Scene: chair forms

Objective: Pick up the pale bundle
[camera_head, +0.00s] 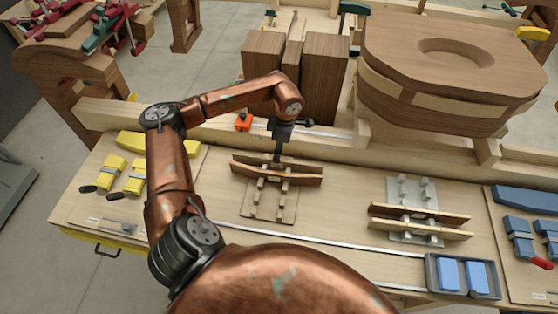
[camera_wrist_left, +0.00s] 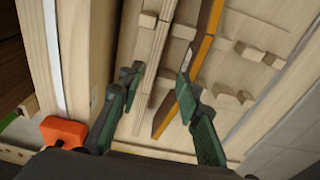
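The pale bundle (camera_wrist_left: 152,62) of thin strips lies along pale wooden pegs in the left wrist view, beside a darker slat with an orange edge (camera_wrist_left: 200,50). My left gripper (camera_wrist_left: 157,80) is open, its green-black fingers on either side of the bundle; the bundle runs nearer the left finger. The darker slat passes close to the right finger, partly between the two. I cannot tell whether either finger touches wood. In the head view my left gripper (camera_head: 278,158) points down over the slats on the left pegged board (camera_head: 262,212). My right gripper is not in view.
A second pegged board (camera_head: 408,240) with two slats stands to the right. An orange clamp (camera_head: 243,122) sits on the beam behind my gripper. Yellow clamps (camera_head: 112,165) lie left, blue ones (camera_head: 515,225) right. Dark wooden blocks (camera_head: 322,75) and a large seat form (camera_head: 400,45) stand behind.

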